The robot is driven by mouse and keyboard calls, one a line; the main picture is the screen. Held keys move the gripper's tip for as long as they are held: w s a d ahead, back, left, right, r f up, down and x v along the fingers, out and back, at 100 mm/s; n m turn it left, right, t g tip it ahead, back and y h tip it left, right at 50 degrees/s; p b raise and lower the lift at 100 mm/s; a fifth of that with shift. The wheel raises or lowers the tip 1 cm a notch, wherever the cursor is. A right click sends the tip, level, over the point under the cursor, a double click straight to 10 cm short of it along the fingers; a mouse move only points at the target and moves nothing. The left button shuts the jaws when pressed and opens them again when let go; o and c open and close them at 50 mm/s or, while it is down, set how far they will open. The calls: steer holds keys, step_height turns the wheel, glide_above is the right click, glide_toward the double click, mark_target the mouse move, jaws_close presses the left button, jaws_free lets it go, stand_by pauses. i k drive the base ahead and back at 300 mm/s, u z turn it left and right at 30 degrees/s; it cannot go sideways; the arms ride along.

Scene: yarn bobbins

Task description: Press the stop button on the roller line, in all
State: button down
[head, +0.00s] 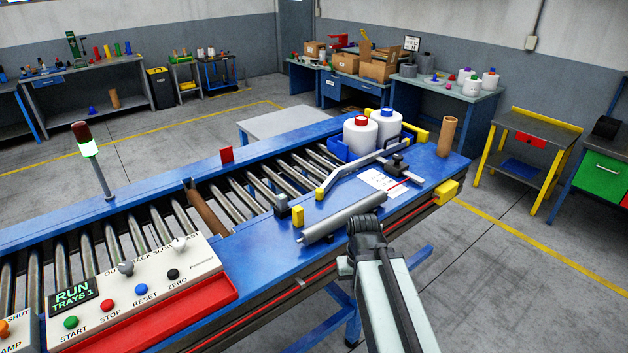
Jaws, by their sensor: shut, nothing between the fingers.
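The control panel (75,337) of the roller line stands at the lower left, a pale sloped box. Its red stop button (107,305), labelled STOP, sits between the green START button (71,322) and the blue RESET button (141,289). A black ZERO button (173,273) is further right. The display (73,295) reads RUN TRAYS 1. My gripper (366,220) is at the dark end of my arm, right of the panel and well apart from it, near the line's front edge. It is shut and empty; its fingertips are hard to make out.
A red tray (190,311) lies along the panel's front. A signal lamp (90,147) shows green behind the panel. A grey bar (340,218) lies beside my gripper. White bobbins (360,138) stand in a blue tray at the far end, near a brown tube (447,137).

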mark_target(108, 305)
steer(key=u, duration=0.05)
steer(key=k, duration=1.45)
steer(key=u, duration=0.6)
steer(key=i, duration=1.5)
steer(key=z, duration=0.05)
